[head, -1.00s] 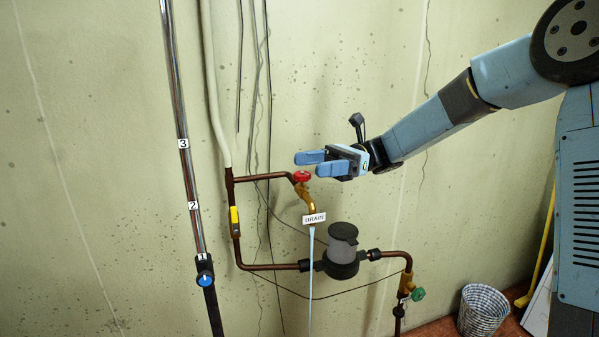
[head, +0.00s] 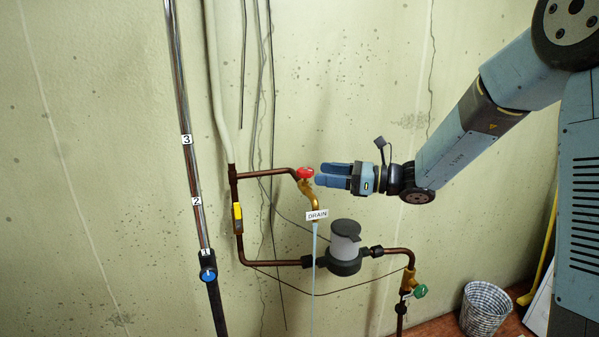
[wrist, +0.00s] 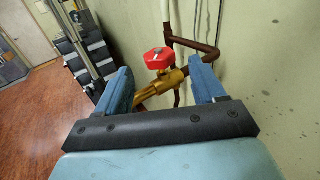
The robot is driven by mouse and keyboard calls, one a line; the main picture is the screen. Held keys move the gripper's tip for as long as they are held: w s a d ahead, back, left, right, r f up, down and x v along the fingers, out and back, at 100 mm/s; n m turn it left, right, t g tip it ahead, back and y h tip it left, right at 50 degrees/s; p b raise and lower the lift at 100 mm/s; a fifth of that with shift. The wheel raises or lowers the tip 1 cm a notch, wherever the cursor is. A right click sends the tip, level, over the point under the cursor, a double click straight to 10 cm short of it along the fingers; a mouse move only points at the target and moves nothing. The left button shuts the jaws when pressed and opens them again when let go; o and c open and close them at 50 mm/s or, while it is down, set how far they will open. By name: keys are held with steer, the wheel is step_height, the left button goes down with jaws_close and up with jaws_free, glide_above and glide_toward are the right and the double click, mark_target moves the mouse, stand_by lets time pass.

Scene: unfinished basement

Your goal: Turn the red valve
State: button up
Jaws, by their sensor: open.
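The red valve (head: 305,173) is a small red knob on a brass drain tap (head: 311,191), which branches off the copper pipe on the wall. In the wrist view the red valve (wrist: 159,59) sits between and beyond the two blue fingertips, with its brass body below it. My gripper (head: 322,175) is just right of the valve in the head view, pointing left at it. I cannot tell whether a fingertip touches the valve.
A "DRAIN" label (head: 317,215) hangs below the tap, above a thin stream. A yellow handle (head: 238,218), a grey-topped filter (head: 345,240) and a green knob (head: 420,291) are on the same pipework. A wastebasket (head: 486,308) stands on the floor at lower right.

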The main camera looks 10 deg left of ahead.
mark_target(301, 169)
steer(key=a, duration=0.7)
steer(key=shift+a, duration=0.35)
steer(key=shift+c, duration=0.2)
steer(key=shift+w+r, duration=0.1)
steer(key=c, duration=1)
steer(key=shift+r+n+g, duration=0.1)
steer(key=shift+n+g, duration=0.8)
steer(key=shift+g, duration=0.4)
steer(key=o, duration=1)
steer(key=shift+o, duration=0.2)
steer(key=shift+s, duration=0.2)
steer(key=shift+w+d, duration=0.1)
steer(key=shift+d, duration=0.1)
steer(key=w+d, duration=0.2)
steer(key=d, duration=1.1)
steer(key=shift+d, duration=0.15)
